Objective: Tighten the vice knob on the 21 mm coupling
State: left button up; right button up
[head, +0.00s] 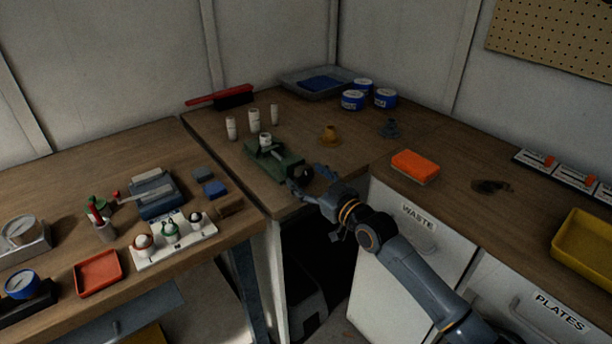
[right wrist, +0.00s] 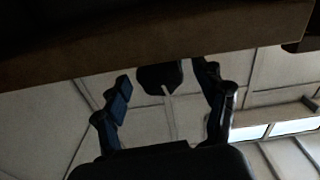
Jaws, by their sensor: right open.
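The green vice (head: 276,162) stands on the corner bench near its front edge. A pale coupling (head: 265,141) stands upright at the vice; its size cannot be read. The dark vice knob (head: 304,172) is at the vice's near right end. My right gripper (head: 307,178) is open, with its fingers on either side of the knob. In the right wrist view the knob (right wrist: 160,77) shows between the spread fingers (right wrist: 164,88), apart from both. My left gripper is out of view.
Several pale cylinders (head: 254,120) stand behind the vice. The bench edge (right wrist: 150,40) runs close above the fingers in the right wrist view. The bench between vice and block is clear.

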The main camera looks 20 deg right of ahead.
jog(key=shift+w+a, duration=0.15)
jog(key=shift+w, duration=0.25)
jog(key=c, duration=1.2)
jog(key=shift+o, duration=0.2)
jog(key=shift+r+m+p, duration=0.15)
jog(key=shift+m+p, duration=0.25)
jog(key=shift+m, duration=0.4)
jog(key=o, duration=1.2)
jog(key=shift+c, duration=0.2)
